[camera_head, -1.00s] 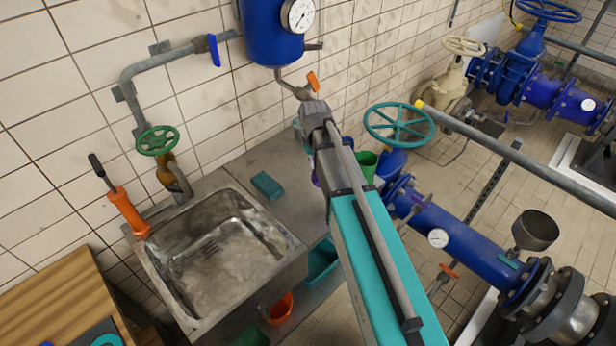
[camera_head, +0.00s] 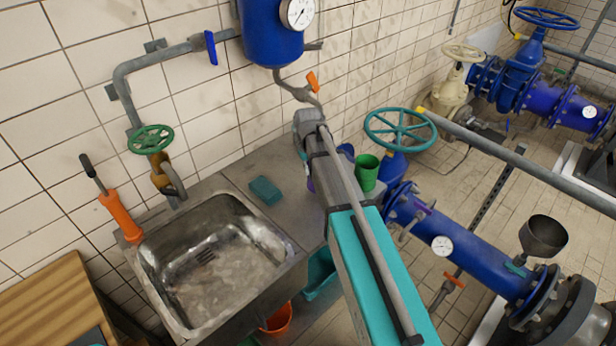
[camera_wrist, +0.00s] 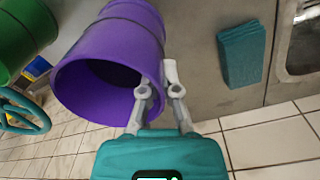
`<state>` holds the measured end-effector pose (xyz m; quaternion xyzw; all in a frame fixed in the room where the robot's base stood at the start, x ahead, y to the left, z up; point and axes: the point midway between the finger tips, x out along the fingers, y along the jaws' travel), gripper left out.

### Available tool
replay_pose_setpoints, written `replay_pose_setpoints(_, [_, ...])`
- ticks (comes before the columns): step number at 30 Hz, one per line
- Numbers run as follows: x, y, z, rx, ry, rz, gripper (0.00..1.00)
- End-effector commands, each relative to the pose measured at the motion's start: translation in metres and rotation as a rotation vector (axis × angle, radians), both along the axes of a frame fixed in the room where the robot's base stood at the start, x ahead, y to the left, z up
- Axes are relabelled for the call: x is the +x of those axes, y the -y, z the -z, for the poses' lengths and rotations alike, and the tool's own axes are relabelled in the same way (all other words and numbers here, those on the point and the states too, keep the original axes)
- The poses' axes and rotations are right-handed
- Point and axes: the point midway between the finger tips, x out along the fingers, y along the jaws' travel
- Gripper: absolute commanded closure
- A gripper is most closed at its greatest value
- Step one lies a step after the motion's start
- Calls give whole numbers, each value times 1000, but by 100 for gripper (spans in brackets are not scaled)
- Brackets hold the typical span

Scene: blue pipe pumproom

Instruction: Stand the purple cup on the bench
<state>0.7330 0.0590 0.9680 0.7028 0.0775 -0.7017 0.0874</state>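The purple cup (camera_wrist: 118,55) fills the upper left of the wrist view, its open mouth facing the camera. One finger of my gripper (camera_wrist: 157,82) is at the inside of its rim and the other is outside, with the cup wall between them. The fingers look closed on that wall. In the head view my arm hides most of the cup; only a purple sliver (camera_head: 310,185) shows beside it, over the grey bench (camera_head: 283,218). I cannot tell whether the cup's base touches the bench.
A green cup (camera_head: 366,172) stands to the right of my arm. A teal sponge (camera_head: 265,190) lies on the bench beside the metal sink (camera_head: 215,262). Blue pipework with a teal handwheel (camera_head: 400,130) is close on the right. The tiled wall is behind.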

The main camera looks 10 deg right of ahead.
Motion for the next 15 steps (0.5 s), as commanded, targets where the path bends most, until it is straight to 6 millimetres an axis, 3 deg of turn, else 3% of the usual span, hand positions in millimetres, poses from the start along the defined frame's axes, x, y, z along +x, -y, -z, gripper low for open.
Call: replay_pose_setpoints(15, [8,-3,35,0,0,-1,100])
